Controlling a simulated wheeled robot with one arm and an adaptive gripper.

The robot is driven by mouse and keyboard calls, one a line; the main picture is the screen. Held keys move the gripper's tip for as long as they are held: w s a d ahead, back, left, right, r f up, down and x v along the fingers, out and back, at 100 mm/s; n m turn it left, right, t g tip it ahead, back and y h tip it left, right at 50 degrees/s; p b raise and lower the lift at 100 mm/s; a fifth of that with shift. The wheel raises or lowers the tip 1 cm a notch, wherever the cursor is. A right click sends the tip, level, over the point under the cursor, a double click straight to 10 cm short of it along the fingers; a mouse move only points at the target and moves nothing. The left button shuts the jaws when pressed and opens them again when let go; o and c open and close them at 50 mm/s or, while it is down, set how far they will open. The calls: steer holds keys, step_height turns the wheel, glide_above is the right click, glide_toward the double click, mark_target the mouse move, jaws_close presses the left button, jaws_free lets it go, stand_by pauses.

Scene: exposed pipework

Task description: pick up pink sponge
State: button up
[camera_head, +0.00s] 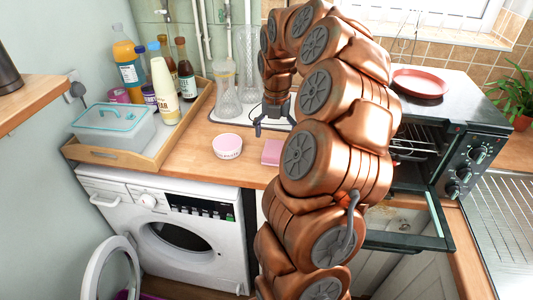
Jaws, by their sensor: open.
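The pink sponge (271,153) lies flat on the wooden counter, just right of a pink bowl and close to the counter's front edge. Part of its right side is close to my copper-coloured arm in the picture. My gripper (271,130) hangs from the end of my arm, pointing down, behind the sponge as seen here. Its dark fingers are spread apart and nothing shows between them. I cannot tell its exact height above the counter.
A pink bowl (227,146) stands left of the sponge. Glass vases (228,92) stand behind on a white tray. A wooden tray (118,157) holds bottles and a lidded box. A toaster oven (455,135) with its door open stands right.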

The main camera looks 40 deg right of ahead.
mark_target(273, 149)
steer(key=shift+a+f, duration=0.1)
steer(key=shift+f, duration=0.7)
steer(key=shift+w+f+p, duration=0.25)
steer(key=shift+f+p, duration=0.35)
steer(key=shift+f, duration=0.85)
steer(key=shift+w+f+p, duration=0.2)
steer(key=shift+f+p, duration=0.4)
steer(key=shift+f, duration=0.8)
steer(key=c, duration=1.1)
steer(key=shift+r, duration=0.1)
step_height(273, 149, up, 10)
steer(key=shift+f+b, duration=0.1)
steer(key=shift+b, duration=1.15)
steer(key=o, duration=0.4)
steer(key=c, duration=0.4)
